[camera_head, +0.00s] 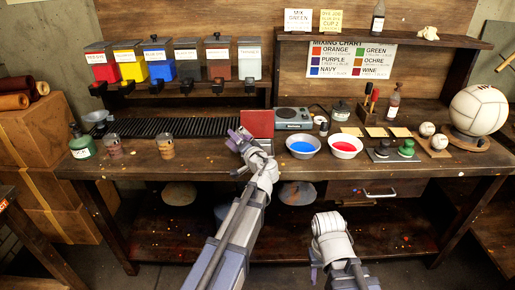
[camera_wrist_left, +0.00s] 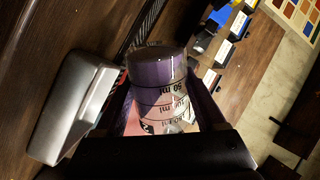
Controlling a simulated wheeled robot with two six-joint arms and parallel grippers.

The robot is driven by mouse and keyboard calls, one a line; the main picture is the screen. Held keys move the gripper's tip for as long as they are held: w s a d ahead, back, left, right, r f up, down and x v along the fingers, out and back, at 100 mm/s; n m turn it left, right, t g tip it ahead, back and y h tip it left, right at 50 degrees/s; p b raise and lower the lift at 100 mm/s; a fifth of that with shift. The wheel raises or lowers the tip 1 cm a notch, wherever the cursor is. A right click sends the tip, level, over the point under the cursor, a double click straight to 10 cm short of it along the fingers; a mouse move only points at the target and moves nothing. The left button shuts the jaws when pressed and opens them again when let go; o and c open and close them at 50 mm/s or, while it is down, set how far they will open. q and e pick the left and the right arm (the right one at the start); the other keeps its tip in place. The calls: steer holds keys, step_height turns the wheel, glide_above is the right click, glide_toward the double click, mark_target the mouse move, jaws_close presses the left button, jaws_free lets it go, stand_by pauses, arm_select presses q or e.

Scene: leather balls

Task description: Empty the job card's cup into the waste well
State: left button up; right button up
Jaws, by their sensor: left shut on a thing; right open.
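A clear measuring cup (camera_wrist_left: 162,92) with ml marks is between my left gripper's fingers in the left wrist view. Purple colour fills its far end, around the 50 ml mark. I cannot tell its tilt. In the head view my left gripper (camera_head: 240,138) is over the bench front, beside a red panel; the cup is hard to make out there. My right gripper (camera_head: 316,270) is open and empty, low in front of the bench. A yellow job card (camera_head: 331,20) hangs on the upper shelf, beside a white card (camera_head: 297,20). I cannot identify the waste well for certain.
A blue bowl (camera_head: 303,147) and a red bowl (camera_head: 345,146) stand right of my left gripper. A black grating (camera_head: 180,128) lies below the colour dispensers. A metal block (camera_wrist_left: 70,105) is near the cup.

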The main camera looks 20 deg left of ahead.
arm_select(q)
steer(key=shift+m, duration=0.8)
stand_by(0.8)
steer(key=shift+w+d+r+m+p, duration=0.1)
steer(key=shift+r+m+p, duration=0.25)
steer(key=shift+m+p, duration=0.3)
stand_by(1.3)
steer(key=shift+w+d+f+m+g+y+b, duration=0.3)
steer(key=shift+w+d+f+m+b, duration=0.15)
steer(key=shift+m, duration=0.4)
stand_by(1.3)
steer(key=shift+w+d+r+m+p, duration=0.2)
steer(key=shift+r+m+p, duration=0.25)
steer(key=shift+m, duration=0.25)
stand_by(1.1)
steer(key=shift+f, duration=0.1)
stand_by(0.4)
